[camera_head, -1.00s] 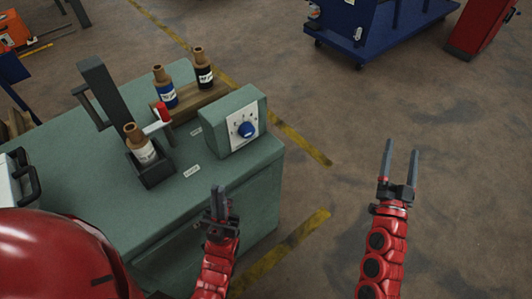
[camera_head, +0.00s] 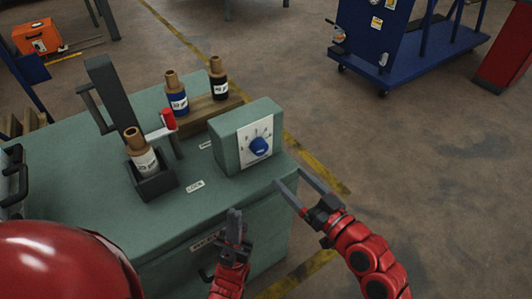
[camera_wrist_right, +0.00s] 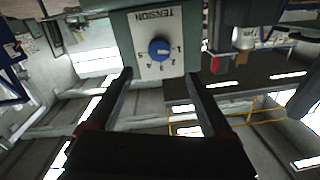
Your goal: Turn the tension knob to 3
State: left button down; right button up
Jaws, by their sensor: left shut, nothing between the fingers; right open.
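The blue tension knob (camera_head: 259,146) sits on a white dial plate (camera_head: 268,133) on the front of a green box on the bench. In the right wrist view the knob (camera_wrist_right: 159,48) appears upside down, with the word TENSION and numbers around it; its exact setting is hard to read. My right gripper (camera_head: 292,180) is open and empty, in front of and below the dial, fingers pointing toward the box and apart from the knob. In the right wrist view its fingers (camera_wrist_right: 158,82) stand either side of the knob's line. My left gripper (camera_head: 235,213) is shut and empty at the bench's front edge.
The green bench (camera_head: 120,213) carries a spool in a dark holder (camera_head: 157,184), a red-handled crank (camera_head: 168,119), and two spools on a wooden block (camera_head: 208,108). A blue cart (camera_head: 385,70) stands beyond. The floor right of the bench is clear.

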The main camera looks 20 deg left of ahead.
aim_at(263, 150)
jog(key=x, duration=1.1)
jog(key=shift+w+a+p, duration=0.15)
jog(key=shift+w+p, duration=0.1)
jog(key=shift+p, duration=0.1)
grip_shut()
